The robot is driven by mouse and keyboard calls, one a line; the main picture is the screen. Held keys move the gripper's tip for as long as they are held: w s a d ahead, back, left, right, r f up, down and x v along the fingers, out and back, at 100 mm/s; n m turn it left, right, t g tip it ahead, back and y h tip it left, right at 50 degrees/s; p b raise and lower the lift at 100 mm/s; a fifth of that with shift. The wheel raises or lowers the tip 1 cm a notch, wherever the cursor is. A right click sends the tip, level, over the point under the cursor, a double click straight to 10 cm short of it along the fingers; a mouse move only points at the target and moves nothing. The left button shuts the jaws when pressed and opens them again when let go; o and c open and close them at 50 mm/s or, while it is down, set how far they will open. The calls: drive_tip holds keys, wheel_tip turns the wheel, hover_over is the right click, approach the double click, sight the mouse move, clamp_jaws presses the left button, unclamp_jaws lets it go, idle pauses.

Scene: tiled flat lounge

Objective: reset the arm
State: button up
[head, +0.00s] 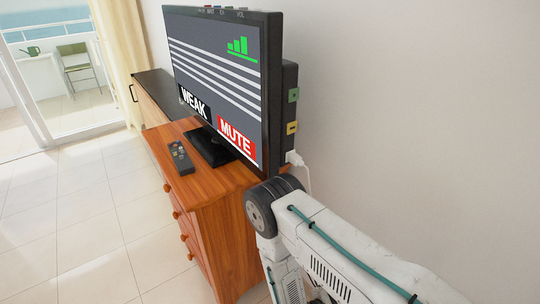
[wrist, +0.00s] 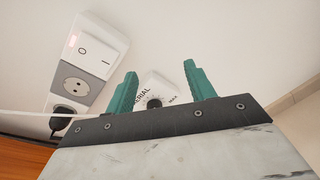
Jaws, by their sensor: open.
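My gripper (wrist: 160,68) shows in the wrist view with its two teal fingers spread apart and nothing between them. A small white wall box with a black knob, marked AERIAL and MAX, (wrist: 157,88) sits behind the gap between the fingers, partly hidden by the gripper's dark base. I cannot tell whether the fingers touch it. In the head view my white arm (head: 335,250) reaches in from the lower right, close to the right end of the wooden cabinet (head: 225,225). My gripper is hidden in the head view.
A television (head: 215,80) showing WEAK and MUTE stands on the cabinet, beside a remote (head: 180,157). A wall switch (wrist: 95,47), a socket (wrist: 75,80) and a black plug (wrist: 66,113) lie left of the fingers. Open tiled floor (head: 85,220) is at left.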

drive_tip(key=s+d+r+m+g+y, duration=0.15)
drive_tip(key=r+m+g, duration=0.45)
drive_tip(key=r, duration=0.9)
drive_tip(key=s+r+m+g, duration=0.3)
drive_tip(key=r+g, duration=0.5)
drive_tip(key=r, duration=0.6)
drive_tip(key=s+r+m+t+y, duration=0.3)
drive_tip(key=s+r+y, duration=0.3)
drive_tip(key=r, duration=0.7)
drive_tip(key=s+r+m+t+y, duration=0.3)
drive_tip(key=s+r+m+y, duration=0.2)
drive_tip(key=r, duration=0.8)
drive_tip(key=s+y, duration=0.1)
drive_tip(key=s, duration=0.2)
drive_tip(key=shift+s+d+r, duration=0.15)
drive_tip(key=shift+s, duration=0.05)
drive_tip(key=shift+y, duration=0.25)
